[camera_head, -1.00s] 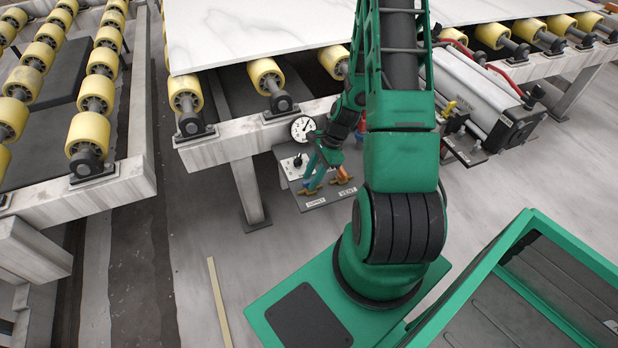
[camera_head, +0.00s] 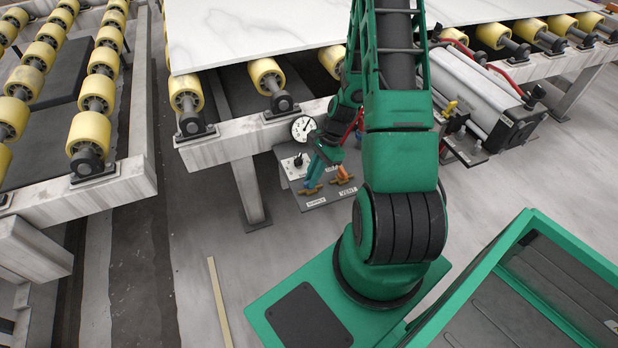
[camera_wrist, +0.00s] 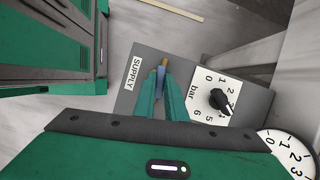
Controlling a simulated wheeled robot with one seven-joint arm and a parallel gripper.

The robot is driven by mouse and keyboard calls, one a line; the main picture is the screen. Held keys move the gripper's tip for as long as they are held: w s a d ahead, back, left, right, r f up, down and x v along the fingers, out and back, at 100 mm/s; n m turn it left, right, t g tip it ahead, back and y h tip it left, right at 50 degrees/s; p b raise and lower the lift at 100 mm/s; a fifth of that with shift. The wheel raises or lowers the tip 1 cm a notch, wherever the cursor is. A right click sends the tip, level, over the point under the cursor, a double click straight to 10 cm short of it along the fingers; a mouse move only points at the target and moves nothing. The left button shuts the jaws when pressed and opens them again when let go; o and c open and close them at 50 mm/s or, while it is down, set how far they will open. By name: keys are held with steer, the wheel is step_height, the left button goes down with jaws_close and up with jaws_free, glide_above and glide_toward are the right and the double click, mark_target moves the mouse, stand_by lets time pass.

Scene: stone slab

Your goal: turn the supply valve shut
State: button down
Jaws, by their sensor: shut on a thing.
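The supply valve has a blue handle (camera_wrist: 159,74) with a brass end, beside the SUPPLY label (camera_wrist: 133,76) in the wrist view. In the head view its brass part (camera_head: 311,190) shows on the grey panel (camera_head: 322,200), above its label. My gripper (camera_wrist: 160,82) is shut on the blue handle, one green finger on each side. In the head view my gripper (camera_head: 318,164) is small and partly merges with the handle. The fingers hide much of the valve, so its exact angle is hard to tell.
The vent valve (camera_head: 343,176), with an orange handle, stands close to the right. The panel bears a black knob (camera_wrist: 221,100) on a numbered bar dial. A round gauge (camera_head: 303,128) sits above.

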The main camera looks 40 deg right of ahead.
steer(key=n, duration=0.1)
steer(key=w+n+g, duration=0.1)
steer(key=n, duration=0.1)
steer(key=shift+r+n, duration=0.1)
steer(key=shift+n, duration=0.2)
steer(key=n+g, duration=0.1)
steer(key=n, duration=0.1)
steer(key=n+h, duration=0.1)
steer(key=n, duration=0.1)
steer(key=shift+w+n+g, duration=0.2)
steer(key=shift+n+g, duration=0.1)
steer(key=shift+g, duration=0.1)
steer(key=n+g+h, duration=0.1)
steer(key=n, duration=0.3)
steer(key=shift+w+a, duration=0.1)
steer(key=shift+a, duration=0.1)
steer(key=shift+a+n+g+h, duration=0.15)
steer(key=shift+n+g+h, duration=0.35)
steer(key=shift+n, duration=1.3)
steer(key=c, duration=2)
jaws_free()
steer(key=shift+o, duration=1)
steer(key=shift+s, duration=0.2)
